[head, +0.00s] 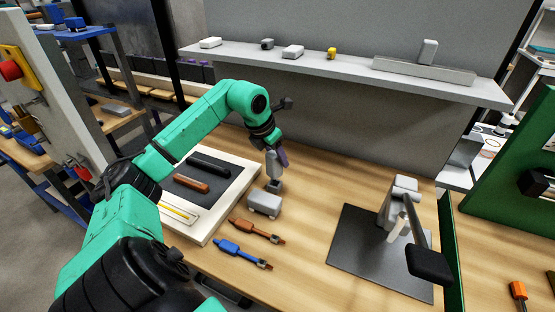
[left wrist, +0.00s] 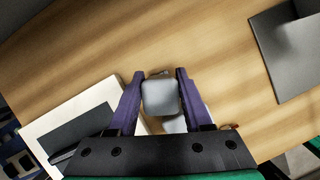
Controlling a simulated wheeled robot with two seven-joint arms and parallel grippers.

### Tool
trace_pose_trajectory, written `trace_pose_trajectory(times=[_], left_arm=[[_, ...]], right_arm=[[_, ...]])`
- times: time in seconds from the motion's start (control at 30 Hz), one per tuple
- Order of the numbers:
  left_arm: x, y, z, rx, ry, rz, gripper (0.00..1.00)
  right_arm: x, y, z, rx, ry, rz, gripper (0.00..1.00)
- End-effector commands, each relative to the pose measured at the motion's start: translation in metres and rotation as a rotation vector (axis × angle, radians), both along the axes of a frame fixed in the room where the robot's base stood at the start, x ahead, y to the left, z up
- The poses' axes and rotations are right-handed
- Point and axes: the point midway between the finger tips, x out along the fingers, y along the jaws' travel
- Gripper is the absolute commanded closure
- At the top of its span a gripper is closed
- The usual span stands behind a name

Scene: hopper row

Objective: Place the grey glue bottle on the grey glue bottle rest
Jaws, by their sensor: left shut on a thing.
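My left gripper (head: 281,157), with purple fingers, is shut on the grey glue bottle (head: 272,163) and holds it over the wooden bench. In the left wrist view the bottle (left wrist: 160,98) sits between both fingers. A small darker grey piece (head: 274,186) shows right under the bottle; I cannot tell whether it is the rest or part of the bottle, or whether they touch. A light grey block (head: 264,204) stands just in front of it on the bench. No rest can be identified with certainty. My right gripper is not in view.
A white tray (head: 210,228) with dark inserts lies left of the gripper. Orange (head: 257,231) and blue (head: 243,254) tools lie in front. A grey press (head: 402,190) stands on a dark mat (head: 350,255) at right. A shelf (head: 345,73) runs behind. Bench between block and mat is clear.

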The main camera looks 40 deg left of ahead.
Motion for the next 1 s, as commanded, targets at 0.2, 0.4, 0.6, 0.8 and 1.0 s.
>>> trace_pose_trajectory(times=[0.2,0.4,0.6,0.8,1.0], left_arm=[[0.0,0.0,-0.008,-0.001,-0.002,0.001,1.0],[0.0,0.0,-0.014,0.001,-0.001,0.0,1.0],[0.0,0.001,-0.02,0.001,-0.001,0.0,1.0],[0.0,0.0,-0.02,0.0,0.0,0.001,0.35],[0.0,0.0,-0.02,0.0,0.0,0.001,0.2]], right_arm=[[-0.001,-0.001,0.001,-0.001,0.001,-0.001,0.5],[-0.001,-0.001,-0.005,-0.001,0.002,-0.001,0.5],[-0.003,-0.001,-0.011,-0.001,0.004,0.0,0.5],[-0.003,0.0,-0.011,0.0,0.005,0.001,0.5],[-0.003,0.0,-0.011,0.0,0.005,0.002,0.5]])
